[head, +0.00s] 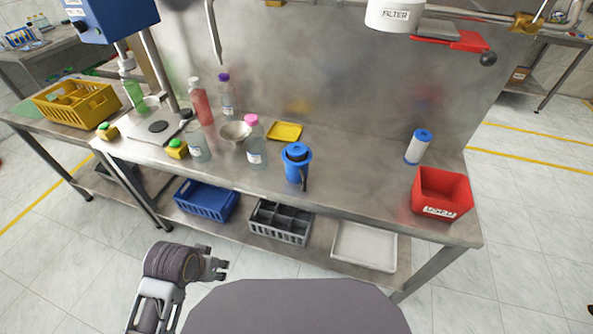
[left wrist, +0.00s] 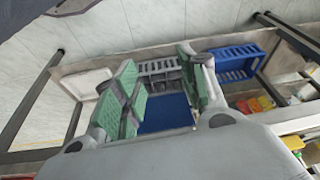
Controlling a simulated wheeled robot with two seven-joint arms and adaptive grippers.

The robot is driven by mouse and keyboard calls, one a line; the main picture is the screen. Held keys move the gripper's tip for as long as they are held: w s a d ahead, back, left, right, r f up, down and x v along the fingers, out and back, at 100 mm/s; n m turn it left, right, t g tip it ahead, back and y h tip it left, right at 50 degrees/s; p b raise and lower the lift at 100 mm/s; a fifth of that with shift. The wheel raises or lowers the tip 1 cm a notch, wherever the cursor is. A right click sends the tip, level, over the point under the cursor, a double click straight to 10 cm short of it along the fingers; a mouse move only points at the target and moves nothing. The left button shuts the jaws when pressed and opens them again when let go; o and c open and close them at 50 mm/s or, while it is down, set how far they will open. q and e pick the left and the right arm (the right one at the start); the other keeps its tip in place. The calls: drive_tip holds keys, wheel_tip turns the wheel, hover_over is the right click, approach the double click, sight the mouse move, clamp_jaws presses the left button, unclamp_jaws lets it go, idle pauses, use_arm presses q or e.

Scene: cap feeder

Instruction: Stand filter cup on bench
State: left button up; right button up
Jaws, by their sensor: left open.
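A white cylinder labelled FILTER (head: 393,14) hangs from a fixture at the top right of the head view. A blue cup-like vessel (head: 297,165) with a dark handle stands upright on the steel bench (head: 345,170). A white cylinder with a blue top (head: 418,147) stands farther right. I cannot tell for certain which is the filter cup. My left gripper (head: 216,263) is open and empty in front of the bench, below its top and apart from these things. Its green-padded fingers (left wrist: 160,95) spread wide in the left wrist view. My right gripper is out of view.
Bottles and a metal bowl (head: 235,132) stand left of the blue vessel. A yellow tray (head: 285,131) lies behind it; a red bin (head: 441,193) is at the right end. The lower shelf holds a blue crate (head: 207,199), a grey divided crate (head: 280,222) and a white tray (head: 364,246).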

use_arm(q)
drive_tip(key=w+d+n+g+h, duration=0.2)
drive_tip(key=w+d+n+h, duration=0.7)
drive_tip(key=d, duration=0.4)
drive_tip(key=w+a+r+n+h, duration=0.4)
drive_tip(key=w+a+r+n, duration=0.1)
drive_tip(key=w+r+n, duration=0.6)
drive_tip(key=shift+w+r+n+t, duration=0.3)
drive_tip(key=shift+w+r+n, duration=0.1)
drive_tip(key=shift+w+n, duration=0.45)
drive_tip(key=x, duration=0.8)
drive_tip(key=shift+d, duration=0.25)
